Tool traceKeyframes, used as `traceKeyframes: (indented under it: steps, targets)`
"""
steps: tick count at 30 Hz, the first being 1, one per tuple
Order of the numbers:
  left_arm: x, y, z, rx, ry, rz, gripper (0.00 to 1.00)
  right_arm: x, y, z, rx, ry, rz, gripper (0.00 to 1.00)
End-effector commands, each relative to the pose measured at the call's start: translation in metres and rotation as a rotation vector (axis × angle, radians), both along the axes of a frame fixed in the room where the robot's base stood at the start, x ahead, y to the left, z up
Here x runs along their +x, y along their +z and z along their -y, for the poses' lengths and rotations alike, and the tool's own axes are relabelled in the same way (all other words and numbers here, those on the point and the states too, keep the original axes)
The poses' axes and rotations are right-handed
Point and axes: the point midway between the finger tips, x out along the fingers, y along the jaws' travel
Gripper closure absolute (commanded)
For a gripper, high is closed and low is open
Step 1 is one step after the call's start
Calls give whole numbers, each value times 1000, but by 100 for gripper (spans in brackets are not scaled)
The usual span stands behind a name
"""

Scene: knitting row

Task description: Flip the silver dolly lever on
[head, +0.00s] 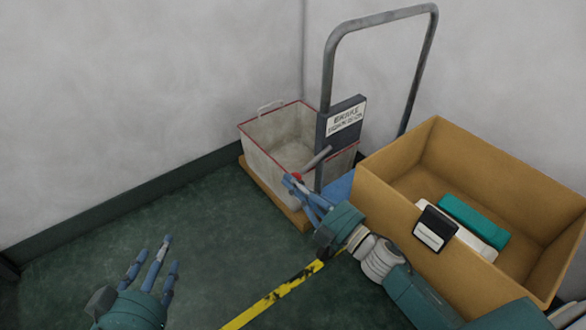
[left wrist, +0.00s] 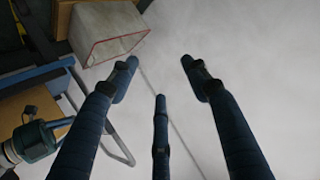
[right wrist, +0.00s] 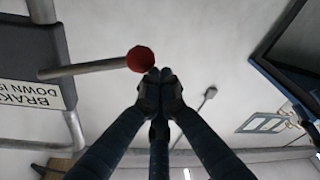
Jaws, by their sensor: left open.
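The silver dolly lever (head: 318,158) is a short grey rod with a red knob (head: 296,177), sticking out from the dark brake box (head: 341,126) on the dolly's handle post. In the right wrist view the rod (right wrist: 88,69) points right from the box and ends in the red ball knob (right wrist: 140,59). My right gripper (head: 290,184) has its fingertips together just at the knob; in the right wrist view the tips (right wrist: 160,76) sit right beside it, contact unclear, holding nothing. My left gripper (head: 157,253) is open and empty, low over the floor at left.
A grey bin with a red rim (head: 262,150) stands on a wooden base behind the lever. A large cardboard box (head: 385,205) with teal and white items lies to the right. Walls close the back. Yellow tape (head: 270,298) marks the floor; the floor at left is clear.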

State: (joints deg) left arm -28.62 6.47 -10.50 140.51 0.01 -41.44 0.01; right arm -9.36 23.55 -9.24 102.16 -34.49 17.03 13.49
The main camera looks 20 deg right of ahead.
Motion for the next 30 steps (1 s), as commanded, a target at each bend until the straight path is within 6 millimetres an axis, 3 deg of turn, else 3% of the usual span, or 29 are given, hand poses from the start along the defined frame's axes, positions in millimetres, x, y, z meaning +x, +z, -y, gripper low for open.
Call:
traceKeyframes:
  steps: [6,15,22,30]
  targets:
    - [17,46,11,-53,-14,218,52,3,-30,8,-185,-1,66,100]
    - [21,105,19,-116,-28,462,52,8,-55,21,-382,0,139,100]
    - [17,130,21,-144,-33,568,52,10,-65,28,-466,0,170,100]
    - [15,140,21,-155,-36,608,52,11,-68,31,-497,0,181,100]
